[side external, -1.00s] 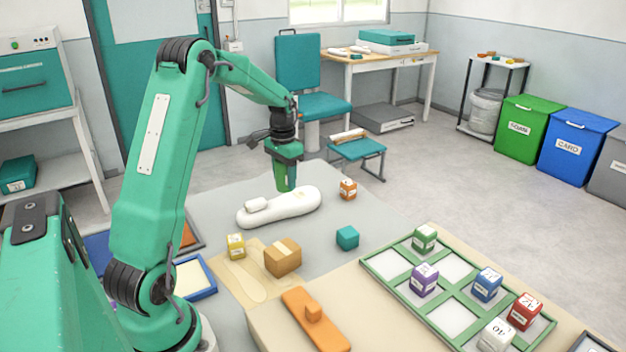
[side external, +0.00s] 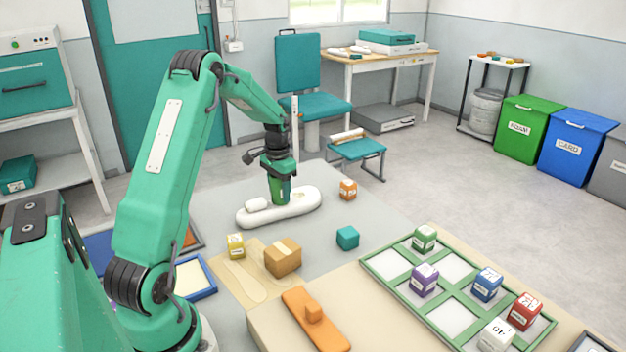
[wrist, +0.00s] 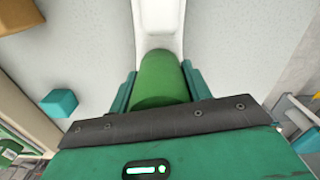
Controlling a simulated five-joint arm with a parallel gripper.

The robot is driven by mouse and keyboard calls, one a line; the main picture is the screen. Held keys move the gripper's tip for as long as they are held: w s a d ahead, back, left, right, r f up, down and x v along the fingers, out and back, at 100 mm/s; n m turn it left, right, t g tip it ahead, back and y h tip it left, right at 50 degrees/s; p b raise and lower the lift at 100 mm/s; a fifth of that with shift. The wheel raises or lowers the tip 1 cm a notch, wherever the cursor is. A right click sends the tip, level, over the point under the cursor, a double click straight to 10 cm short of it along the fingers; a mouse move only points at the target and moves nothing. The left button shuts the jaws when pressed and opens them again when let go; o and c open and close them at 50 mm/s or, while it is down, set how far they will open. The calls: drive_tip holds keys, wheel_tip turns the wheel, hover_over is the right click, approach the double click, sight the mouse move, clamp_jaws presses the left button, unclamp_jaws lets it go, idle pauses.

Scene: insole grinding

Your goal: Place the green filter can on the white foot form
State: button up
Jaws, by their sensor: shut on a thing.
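The white foot form (side external: 300,197) lies on the grey mat, with a raised white lump at its left end. My gripper (side external: 280,192) is over the middle of the form and shut on the green filter can (side external: 279,186). In the wrist view the green can (wrist: 161,80) sits between the two teal fingers of my gripper (wrist: 161,92), with the white form (wrist: 158,22) directly behind it. The can's lower end is at the form's top surface; whether it touches cannot be told.
An orange block (side external: 348,189), a teal cube (side external: 347,237), a yellow block (side external: 235,245) and a cardboard box (side external: 283,257) stand around the form. A green-framed tray (side external: 379,268) with several labelled cubes is at the right. The grey mat right of the form is mostly clear.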

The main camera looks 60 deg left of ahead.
drive_tip(key=shift+f, duration=0.1)
drive_tip(key=o, duration=1.1)
wheel_tip(320, 180, up, 11)
drive_tip(key=shift+r, duration=0.6)
